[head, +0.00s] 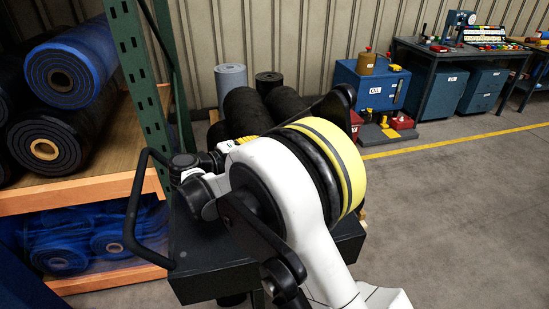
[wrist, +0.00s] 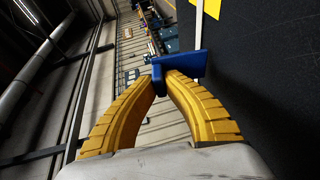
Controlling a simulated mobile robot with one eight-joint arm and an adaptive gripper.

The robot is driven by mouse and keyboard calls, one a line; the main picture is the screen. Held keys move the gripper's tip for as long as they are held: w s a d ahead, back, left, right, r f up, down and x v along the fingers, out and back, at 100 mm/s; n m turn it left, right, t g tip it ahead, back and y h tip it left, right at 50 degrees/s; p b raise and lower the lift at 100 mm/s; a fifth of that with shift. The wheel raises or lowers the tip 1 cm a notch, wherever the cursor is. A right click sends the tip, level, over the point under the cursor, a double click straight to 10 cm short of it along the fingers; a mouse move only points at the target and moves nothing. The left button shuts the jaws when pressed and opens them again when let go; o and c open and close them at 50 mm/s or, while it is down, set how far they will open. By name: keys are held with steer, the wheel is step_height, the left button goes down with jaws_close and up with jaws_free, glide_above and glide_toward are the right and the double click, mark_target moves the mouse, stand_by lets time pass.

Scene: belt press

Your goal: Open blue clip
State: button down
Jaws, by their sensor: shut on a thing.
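In the wrist view, my gripper (wrist: 161,80) has two curved yellow fingers, with the tips closed on a blue clip (wrist: 185,65). The clip is a blue block with a flat plate standing up along its right side. It lies beside a dark panel (wrist: 265,75), close to a pale strip (wrist: 199,35) along that panel's edge. I cannot tell whether the clip is still attached there. In the head view, my arm fills the middle and I cannot make out the clip.
In the head view, a rack (head: 90,188) with blue and black rolls stands at left. Several dark rolls (head: 245,110) stand behind my arm. A blue cabinet (head: 370,88) and a workbench (head: 455,48) are along the back wall. Floor (head: 460,210) at right is clear.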

steer(key=shift+s+a+f+n+t+h+b, duration=0.15)
steer(key=shift+a+f+n+t+h+b, duration=0.1)
steer(key=shift+a+n+t+h+b, duration=0.4)
steer(key=shift+d+m, duration=0.15)
steer(key=shift+m, duration=0.1)
steer(key=c, duration=1.5)
jaws_free()
steer(key=shift+o, duration=0.2)
steer(key=shift+r, duration=0.1)
